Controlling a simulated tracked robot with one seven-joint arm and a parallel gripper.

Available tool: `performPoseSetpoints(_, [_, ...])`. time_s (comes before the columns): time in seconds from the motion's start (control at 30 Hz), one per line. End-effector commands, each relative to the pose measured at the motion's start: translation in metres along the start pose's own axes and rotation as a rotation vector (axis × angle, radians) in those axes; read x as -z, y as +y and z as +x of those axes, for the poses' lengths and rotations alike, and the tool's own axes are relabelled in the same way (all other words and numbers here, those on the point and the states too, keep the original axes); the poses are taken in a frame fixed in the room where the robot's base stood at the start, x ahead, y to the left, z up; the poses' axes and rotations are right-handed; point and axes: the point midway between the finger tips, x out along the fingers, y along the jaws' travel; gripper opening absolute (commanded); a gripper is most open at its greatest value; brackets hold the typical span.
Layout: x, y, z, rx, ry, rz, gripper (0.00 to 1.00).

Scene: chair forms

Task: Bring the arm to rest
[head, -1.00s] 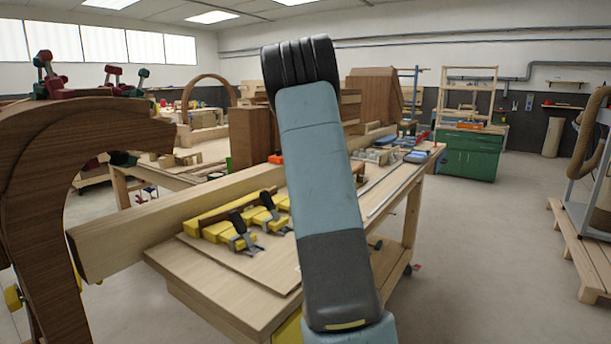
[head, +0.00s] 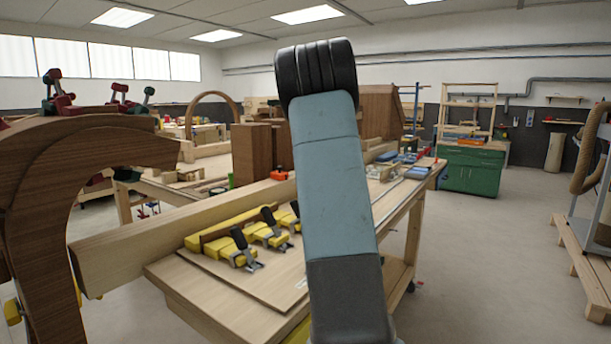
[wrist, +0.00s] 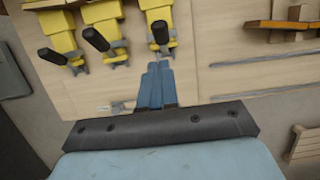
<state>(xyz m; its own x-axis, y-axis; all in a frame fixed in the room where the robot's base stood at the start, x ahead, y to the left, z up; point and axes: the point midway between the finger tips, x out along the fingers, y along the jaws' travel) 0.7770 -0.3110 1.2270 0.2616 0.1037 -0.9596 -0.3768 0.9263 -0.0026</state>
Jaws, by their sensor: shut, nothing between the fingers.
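My arm (head: 338,185) rises through the middle of the head view, blue-grey with a dark ribbed joint at the top. My gripper is hidden in the head view. In the wrist view, my gripper (wrist: 157,68) shows as two blue fingers pressed together, shut and empty. Its tips point toward a workbench (head: 215,299) with yellow clamps on it. The tips appear close to the black-handled yellow clamp (wrist: 157,14); I cannot tell the height between them.
A curved dark wood form (head: 45,215) stands close at the left. A long pale beam (head: 130,250) crosses the bench's left side. A green cabinet (head: 472,169) stands at the back right. Open floor (head: 490,270) lies to the right of the bench.

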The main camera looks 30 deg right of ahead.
Motion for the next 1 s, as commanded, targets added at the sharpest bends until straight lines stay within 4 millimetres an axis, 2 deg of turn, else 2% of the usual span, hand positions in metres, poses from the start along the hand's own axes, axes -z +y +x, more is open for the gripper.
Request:
performPoseSetpoints(0.33, [0.000, 0.002, -0.009, -0.001, -0.001, -0.008, 0.00])
performPoseSetpoints(0.47, [0.003, 0.017, -0.017, -0.001, -0.011, -0.084, 0.00])
performPoseSetpoints(0.77, [0.024, 0.102, -0.046, 0.008, -0.052, -0.532, 0.00])
performPoseSetpoints(1.0, [0.050, 0.175, -0.062, 0.036, -0.070, -0.934, 0.00])
